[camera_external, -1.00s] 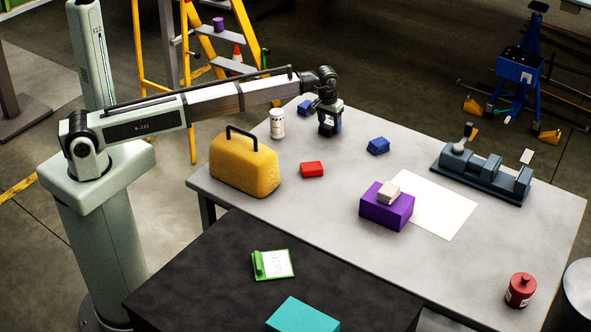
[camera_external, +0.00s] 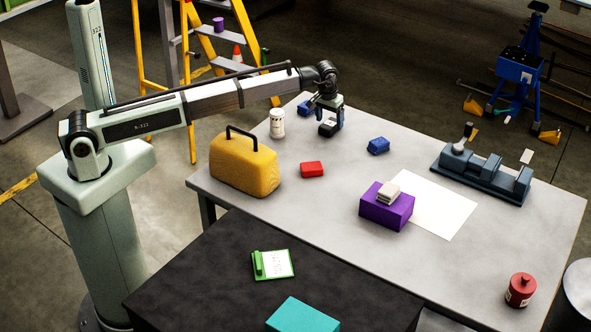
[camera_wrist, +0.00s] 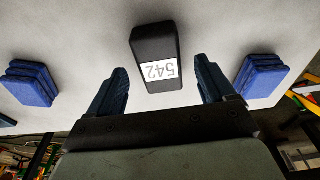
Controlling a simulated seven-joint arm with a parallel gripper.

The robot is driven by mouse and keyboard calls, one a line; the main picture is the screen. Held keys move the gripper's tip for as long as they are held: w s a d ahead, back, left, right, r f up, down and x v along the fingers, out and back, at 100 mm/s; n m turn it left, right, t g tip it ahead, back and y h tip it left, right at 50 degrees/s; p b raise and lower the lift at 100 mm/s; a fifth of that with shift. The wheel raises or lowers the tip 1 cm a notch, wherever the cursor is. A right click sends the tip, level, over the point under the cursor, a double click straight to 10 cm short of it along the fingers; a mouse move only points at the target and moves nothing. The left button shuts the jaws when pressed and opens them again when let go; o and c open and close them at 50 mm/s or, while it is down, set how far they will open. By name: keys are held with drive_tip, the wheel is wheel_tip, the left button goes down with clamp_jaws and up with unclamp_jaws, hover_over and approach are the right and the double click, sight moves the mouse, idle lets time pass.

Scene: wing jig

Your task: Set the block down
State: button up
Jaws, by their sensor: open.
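A black block (camera_external: 328,128) with a white label lies on the far part of the grey table. In the wrist view the black block (camera_wrist: 155,52) shows its label, which reads 542. My gripper (camera_external: 327,117) is just above the block, with its jaws open. In the wrist view the two fingers of my gripper (camera_wrist: 163,85) are spread wide, with the block ahead between them and a gap on each side. Neither finger appears to touch it.
Blue blocks lie to the left (camera_external: 305,108) and right (camera_external: 378,146) of my gripper. A white canister (camera_external: 277,123), a yellow case (camera_external: 244,165) and a red block (camera_external: 312,169) stand nearer. A purple box (camera_external: 387,208) sits by a white sheet (camera_external: 445,210).

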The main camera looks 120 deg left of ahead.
sight(327, 126)
wheel_tip(327, 126, up, 10)
drive_tip(key=d, duration=0.1)
drive_tip(key=shift+d, duration=0.25)
drive_tip(key=shift+f, duration=0.1)
idle(0.4)
